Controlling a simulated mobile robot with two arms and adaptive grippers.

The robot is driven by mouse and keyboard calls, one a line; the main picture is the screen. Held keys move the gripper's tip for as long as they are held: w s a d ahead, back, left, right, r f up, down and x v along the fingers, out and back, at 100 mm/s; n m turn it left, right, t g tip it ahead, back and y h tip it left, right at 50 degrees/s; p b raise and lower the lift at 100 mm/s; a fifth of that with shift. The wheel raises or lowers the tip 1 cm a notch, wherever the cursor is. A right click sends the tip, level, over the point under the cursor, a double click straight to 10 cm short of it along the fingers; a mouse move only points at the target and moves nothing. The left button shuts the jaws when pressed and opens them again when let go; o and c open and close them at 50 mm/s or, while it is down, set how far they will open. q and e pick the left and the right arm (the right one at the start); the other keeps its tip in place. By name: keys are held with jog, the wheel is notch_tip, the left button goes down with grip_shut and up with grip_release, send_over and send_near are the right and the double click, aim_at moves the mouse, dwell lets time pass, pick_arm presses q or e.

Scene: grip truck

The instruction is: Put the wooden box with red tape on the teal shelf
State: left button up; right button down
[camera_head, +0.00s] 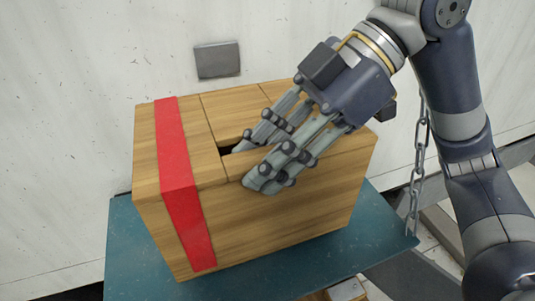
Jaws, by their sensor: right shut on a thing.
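The wooden box (285,215) with a red tape strip (179,175) down its left part is over the teal shelf (125,262). It looks upright, with its lower edge at or just above the shelf surface; I cannot tell whether it touches. My right gripper (255,160) comes in from the upper right and is shut on the box's top front edge. One finger is at the dark slot in the top and the other lies against the front face. My left gripper is not in view.
A pale wall (60,120) with a small grey plate (217,60) stands close behind the box. A metal chain (417,165) hangs at the shelf's right corner. Bare shelf shows in front of and left of the box.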

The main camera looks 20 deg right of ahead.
jog(key=shift+f, duration=1.3)
jog(key=c, duration=1.2)
grip_release()
jog(key=shift+s+f, duration=0.2)
jog(key=shift+s, duration=0.1)
jog(key=b+v, duration=0.1)
jog(key=v, duration=1.1)
